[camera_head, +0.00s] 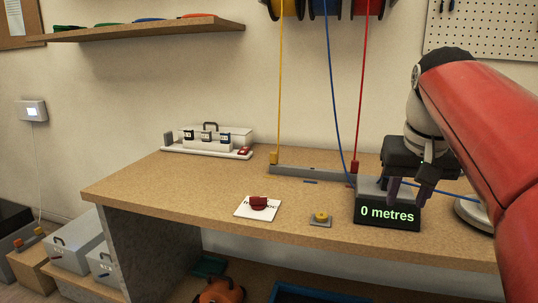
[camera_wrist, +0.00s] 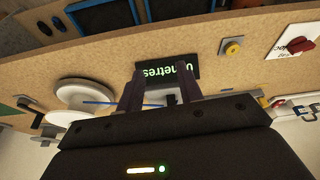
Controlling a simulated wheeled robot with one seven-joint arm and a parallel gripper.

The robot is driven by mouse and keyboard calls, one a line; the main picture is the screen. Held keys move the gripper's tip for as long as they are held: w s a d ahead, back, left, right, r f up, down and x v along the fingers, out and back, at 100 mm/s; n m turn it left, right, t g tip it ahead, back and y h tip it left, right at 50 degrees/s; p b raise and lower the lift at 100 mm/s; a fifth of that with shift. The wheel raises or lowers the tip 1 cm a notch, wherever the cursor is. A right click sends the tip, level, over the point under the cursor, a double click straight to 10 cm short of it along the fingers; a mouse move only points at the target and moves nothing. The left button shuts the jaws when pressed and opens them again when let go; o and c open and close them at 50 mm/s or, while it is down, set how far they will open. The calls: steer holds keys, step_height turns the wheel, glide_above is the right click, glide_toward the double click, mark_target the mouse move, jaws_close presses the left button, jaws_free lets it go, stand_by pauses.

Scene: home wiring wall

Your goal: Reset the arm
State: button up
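My red arm reaches in from the right in the head view. My gripper (camera_head: 408,194) hangs fingers-down at the right part of the workbench, in front of or above the black display box (camera_head: 388,215) reading "0 metres". In the wrist view my gripper (camera_wrist: 160,82) has its two dark fingers well apart. The display (camera_wrist: 168,70) appears upside down just beyond and between the fingertips. I see nothing gripped. Whether the fingers touch the box cannot be told.
The workbench (camera_head: 160,190) holds a yellow button (camera_head: 320,217), a white card with a red switch (camera_head: 258,204), and a grey rail (camera_head: 310,173). Yellow, blue and red cables hang from spools above. A white breaker unit (camera_head: 208,140) stands at the back left. A shelf (camera_head: 150,30) hangs on the wall.

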steer(key=s+a+f+n+t, duration=0.1)
steer(key=s+a+f, duration=0.3)
steer(key=s+f, duration=0.3)
steer(key=s+a+f+n+t+y, duration=0.1)
steer(key=s+a+f, duration=0.3)
steer(key=f, duration=0.9)
steer(key=s, duration=0.3)
steer(key=shift+s+a+f, duration=0.15)
steer(key=shift+a+f, duration=0.05)
steer(key=shift+f, duration=0.05)
